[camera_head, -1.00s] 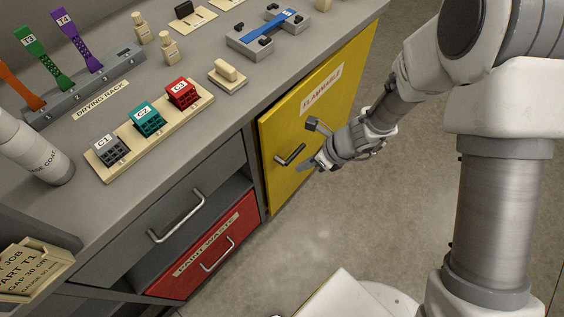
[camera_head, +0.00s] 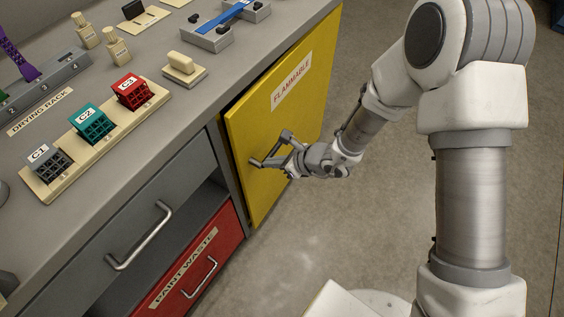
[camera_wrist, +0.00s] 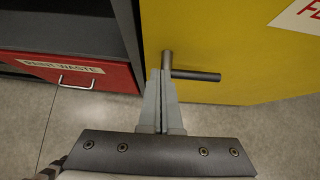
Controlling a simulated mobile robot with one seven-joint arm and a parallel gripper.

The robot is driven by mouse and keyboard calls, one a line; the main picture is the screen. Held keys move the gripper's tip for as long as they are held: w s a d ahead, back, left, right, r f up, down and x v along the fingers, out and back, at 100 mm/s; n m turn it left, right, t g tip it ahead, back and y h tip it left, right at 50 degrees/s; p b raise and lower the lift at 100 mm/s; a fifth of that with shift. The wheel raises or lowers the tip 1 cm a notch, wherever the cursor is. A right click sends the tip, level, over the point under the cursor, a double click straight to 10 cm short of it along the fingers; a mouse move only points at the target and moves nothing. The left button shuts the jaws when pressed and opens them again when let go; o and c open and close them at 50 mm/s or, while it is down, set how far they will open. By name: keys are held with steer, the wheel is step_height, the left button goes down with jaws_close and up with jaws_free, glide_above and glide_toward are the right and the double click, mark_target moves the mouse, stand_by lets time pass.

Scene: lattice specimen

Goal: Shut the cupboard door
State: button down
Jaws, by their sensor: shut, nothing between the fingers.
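The yellow cupboard door (camera_head: 300,115), labelled FLAMMABLE, stands slightly ajar in the head view, with a dark gap along its left and upper edges. Its grey bar handle (camera_head: 254,162) is near the left edge. My gripper (camera_head: 265,163) is in front of the door at the handle, its fingers pointing toward it. In the wrist view, my gripper's fingers (camera_wrist: 160,78) are together and empty, with the tips right beside the left end of the handle (camera_wrist: 195,75). I cannot tell whether they touch the handle or the door (camera_wrist: 225,35).
Left of the door are a grey drawer (camera_head: 130,225), an open shelf gap and a red PAINT WASTE bin (camera_head: 200,262). The grey counter (camera_head: 190,110) above holds a block tray, a drying rack and small parts. The floor (camera_head: 370,215) right of the door is clear.

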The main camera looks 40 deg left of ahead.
mark_target(246, 157)
steer(key=shift+s+a+f+b, duration=0.1)
steer(key=shift+a+f, duration=0.15)
steer(key=shift+a, duration=0.7)
steer(key=shift+s+a+f+b, duration=0.1)
steer(key=shift+a+f, duration=0.2)
steer(key=shift+a, duration=0.7)
steer(key=shift+s+a+f+b, duration=0.1)
steer(key=shift+a+f, duration=0.15)
steer(key=shift+a, duration=0.7)
